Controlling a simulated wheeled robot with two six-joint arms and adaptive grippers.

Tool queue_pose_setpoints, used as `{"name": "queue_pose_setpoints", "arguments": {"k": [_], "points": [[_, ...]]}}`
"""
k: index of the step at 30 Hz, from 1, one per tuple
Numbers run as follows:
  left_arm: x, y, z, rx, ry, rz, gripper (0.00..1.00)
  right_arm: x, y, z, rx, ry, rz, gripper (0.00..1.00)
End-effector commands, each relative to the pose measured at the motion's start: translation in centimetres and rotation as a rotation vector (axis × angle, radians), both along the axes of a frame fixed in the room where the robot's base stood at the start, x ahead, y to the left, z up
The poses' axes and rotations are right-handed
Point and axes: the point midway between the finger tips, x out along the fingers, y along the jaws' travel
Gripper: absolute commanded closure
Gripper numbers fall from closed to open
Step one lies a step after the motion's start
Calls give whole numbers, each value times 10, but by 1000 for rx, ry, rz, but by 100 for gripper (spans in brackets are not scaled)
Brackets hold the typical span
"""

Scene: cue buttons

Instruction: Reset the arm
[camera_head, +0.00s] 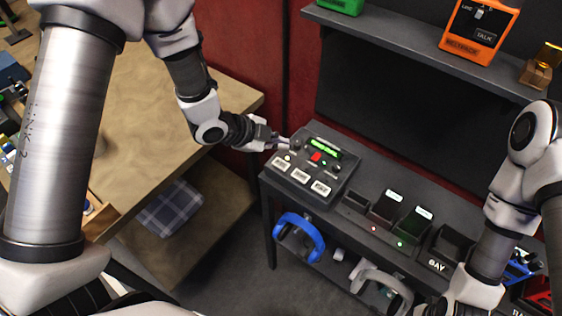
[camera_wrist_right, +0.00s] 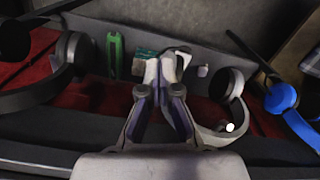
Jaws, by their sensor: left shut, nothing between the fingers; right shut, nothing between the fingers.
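My left arm comes in from the upper left in the head view. Its gripper (camera_head: 284,144) is shut and empty, at the left edge of a dark control box (camera_head: 337,178). The box has a green display, a red button (camera_head: 316,156) and several white labelled buttons (camera_head: 300,176). I cannot tell whether the fingertips touch the box. My right arm is at the right edge of the head view, and its gripper is not clear there. In the right wrist view my right gripper (camera_wrist_right: 158,65) is shut and empty, with its fingertips together above a shelf with headsets.
A dark desk (camera_head: 354,231) carries the box, several charging bays and a bay marked BAY. Blue headphones (camera_head: 299,238) hang below its front. An orange beltpack (camera_head: 479,28) stands on the upper shelf (camera_head: 400,45). A wooden table (camera_head: 135,110) is at the left. A white headset (camera_wrist_right: 229,115) lies near the right gripper.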

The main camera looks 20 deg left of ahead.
Motion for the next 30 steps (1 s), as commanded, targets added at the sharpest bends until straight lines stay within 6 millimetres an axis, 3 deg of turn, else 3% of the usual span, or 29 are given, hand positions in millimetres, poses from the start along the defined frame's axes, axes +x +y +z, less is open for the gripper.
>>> {"name": "queue_pose_setpoints", "arguments": {"k": [13, 17, 20, 24, 27, 30], "points": [[-1, 0, -2, -2, 8, 7, 100, 0, 0, 0, 0, 0, 0, 100], [-21, 8, -35, -42, 133, 143, 100, 0, 0, 0, 0, 0, 0, 100], [-60, 23, -85, -90, 338, 393, 100, 0, 0, 0, 0, 0, 0, 100], [-141, 52, -152, -115, 634, 840, 100, 0, 0, 0, 0, 0, 0, 100], [-200, 71, -182, -91, 782, 1136, 100, 0, 0, 0, 0, 0, 0, 100], [-257, 89, -200, -43, 876, 1402, 100, 0, 0, 0, 0, 0, 0, 100]]}}
